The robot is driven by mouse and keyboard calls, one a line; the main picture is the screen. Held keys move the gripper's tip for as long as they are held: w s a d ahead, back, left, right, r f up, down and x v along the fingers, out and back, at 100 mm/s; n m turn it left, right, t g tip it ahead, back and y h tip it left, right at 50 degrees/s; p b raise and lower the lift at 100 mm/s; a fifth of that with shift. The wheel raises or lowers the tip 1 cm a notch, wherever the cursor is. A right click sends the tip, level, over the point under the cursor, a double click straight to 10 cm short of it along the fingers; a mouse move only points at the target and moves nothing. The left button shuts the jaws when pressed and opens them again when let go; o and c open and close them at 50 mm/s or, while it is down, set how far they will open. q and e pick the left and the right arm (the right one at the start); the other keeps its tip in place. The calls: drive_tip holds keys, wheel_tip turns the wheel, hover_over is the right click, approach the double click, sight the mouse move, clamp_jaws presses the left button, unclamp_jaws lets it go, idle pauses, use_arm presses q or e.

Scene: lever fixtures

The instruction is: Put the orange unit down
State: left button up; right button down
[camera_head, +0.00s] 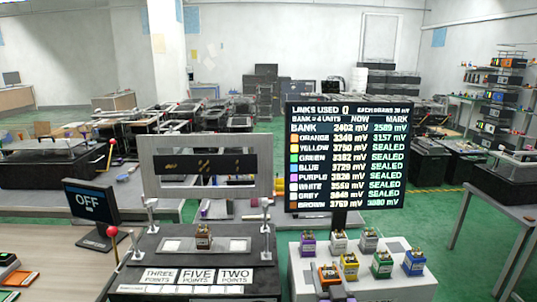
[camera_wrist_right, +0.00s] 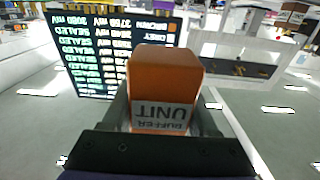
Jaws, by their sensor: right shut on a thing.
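The orange unit (camera_head: 327,271) is between the fingers of my right gripper (camera_head: 333,284), at the front left part of the pale block (camera_head: 390,289). In the right wrist view the orange unit (camera_wrist_right: 165,75) fills the space between the dark fingers, its "BUFFER UNIT" label upside down. My right gripper (camera_wrist_right: 163,112) is shut on it. I cannot tell whether its underside touches the block. My left gripper is not in view.
Purple (camera_head: 308,243), white (camera_head: 339,241), grey (camera_head: 369,240), yellow (camera_head: 349,266), green (camera_head: 382,264) and blue (camera_head: 414,262) units stand close by on the block. A brown unit (camera_head: 203,237) sits on the points fixture (camera_head: 148,245). The readout board (camera_head: 346,156) stands behind.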

drive_tip(key=shift+d, duration=0.15)
drive_tip(key=shift+w+d+f+p, duration=0.15)
drive_tip(key=shift+w+p, duration=0.15)
drive_tip(key=shift+p, duration=0.15)
drive_tip(key=shift+h, duration=0.3)
drive_tip(key=w+f+p, duration=0.1)
drive_tip(key=w, duration=0.1)
drive_tip(key=w+d+f+p, duration=0.1)
drive_tip(key=w+f, duration=0.1)
drive_tip(key=w+d+f+p, duration=0.1)
drive_tip(key=w+f, duration=0.1)
drive_tip(key=shift+w+d+f, duration=0.2)
drive_tip(key=shift+w, duration=0.2)
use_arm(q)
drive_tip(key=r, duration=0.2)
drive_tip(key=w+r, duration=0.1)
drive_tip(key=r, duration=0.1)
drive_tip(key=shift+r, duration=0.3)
use_arm(e)
drive_tip(key=shift+s, duration=0.1)
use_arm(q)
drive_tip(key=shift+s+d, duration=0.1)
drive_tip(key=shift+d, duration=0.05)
use_arm(e)
drive_tip(key=shift+a, duration=0.1)
